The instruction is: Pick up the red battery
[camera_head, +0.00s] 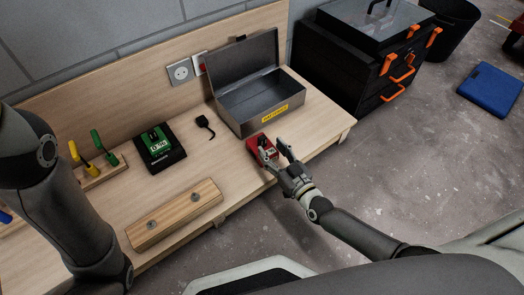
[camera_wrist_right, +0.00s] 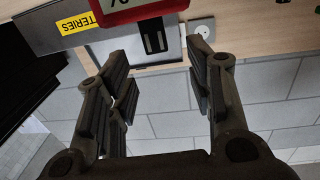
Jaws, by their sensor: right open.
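The red battery (camera_head: 252,143) stands on the wooden bench in front of the metal box, near the bench's front edge. In the right wrist view the red battery (camera_wrist_right: 128,14) shows at the top, partly cut off, with a light display and a dark slotted part. My right gripper (camera_head: 274,151) is open at the battery's front right side and partly hides it. In the wrist view the fingers of the right gripper (camera_wrist_right: 157,58) are apart, with nothing held between them; contact with the battery cannot be told. My left arm shows at the left, but its gripper is out of view.
An open metal box (camera_head: 236,109) with a yellow label stands behind the battery. A green battery (camera_head: 154,138) sits in a black charger (camera_head: 164,161). A wooden batten (camera_head: 175,215) lies in front. A black tool cabinet (camera_head: 340,67) stands beyond the bench's right end.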

